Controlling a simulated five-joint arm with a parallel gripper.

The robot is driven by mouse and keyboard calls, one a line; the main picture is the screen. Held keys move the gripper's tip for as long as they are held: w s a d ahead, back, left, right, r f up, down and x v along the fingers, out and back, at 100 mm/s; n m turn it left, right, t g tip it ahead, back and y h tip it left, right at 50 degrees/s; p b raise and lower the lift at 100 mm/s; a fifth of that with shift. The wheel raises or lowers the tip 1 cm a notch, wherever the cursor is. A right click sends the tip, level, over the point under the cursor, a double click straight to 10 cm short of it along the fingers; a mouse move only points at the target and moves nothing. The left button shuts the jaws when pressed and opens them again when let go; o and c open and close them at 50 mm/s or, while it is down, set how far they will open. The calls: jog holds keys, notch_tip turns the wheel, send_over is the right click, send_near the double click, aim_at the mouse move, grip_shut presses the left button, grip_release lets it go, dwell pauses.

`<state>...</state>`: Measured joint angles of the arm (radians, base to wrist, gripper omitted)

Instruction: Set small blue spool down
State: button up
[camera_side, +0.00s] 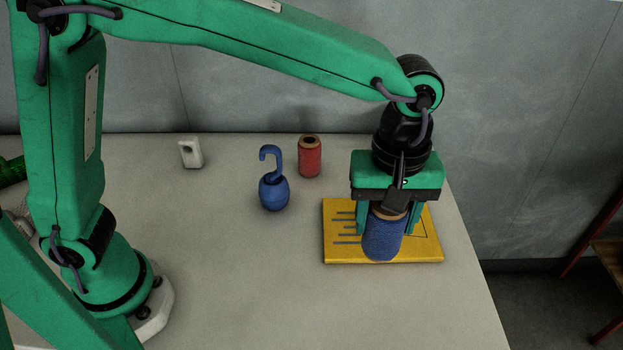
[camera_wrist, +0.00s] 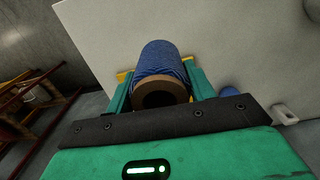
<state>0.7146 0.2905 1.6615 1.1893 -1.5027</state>
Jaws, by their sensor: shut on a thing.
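The small blue spool (camera_side: 383,238) is wound with blue thread and has a tan core end at its top. It is upright between the fingers of my gripper (camera_side: 388,222), which is shut on it. The spool is over the yellow board (camera_side: 342,253), which has dark line markings; I cannot tell whether its base touches the board. In the wrist view the spool (camera_wrist: 160,65) sits between the two green fingers, its tan hollow end toward the camera. The spool and fingers hide much of the board there.
A blue hooked weight (camera_side: 273,194) and a red spool (camera_side: 310,158) stand left of the board. A small white block with a hole (camera_side: 190,153) is farther left. The table's right edge is close to the board. The front middle of the table is clear.

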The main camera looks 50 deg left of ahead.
jog(key=w+a+n, duration=0.4)
jog(key=w+a, duration=0.2)
jog(key=a, duration=0.7)
jog(key=w+a+n, duration=0.5)
jog(key=w+a, duration=0.1)
jog(key=a, duration=0.6)
jog(key=s+a+n, duration=0.2)
jog(key=a+n, duration=0.5)
jog(key=a, duration=1.7)
notch_tip(320, 180, down, 12)
jog(key=shift+s+f, duration=0.1)
jog(key=shift+f, duration=1.8)
jog(key=shift+f, duration=0.1)
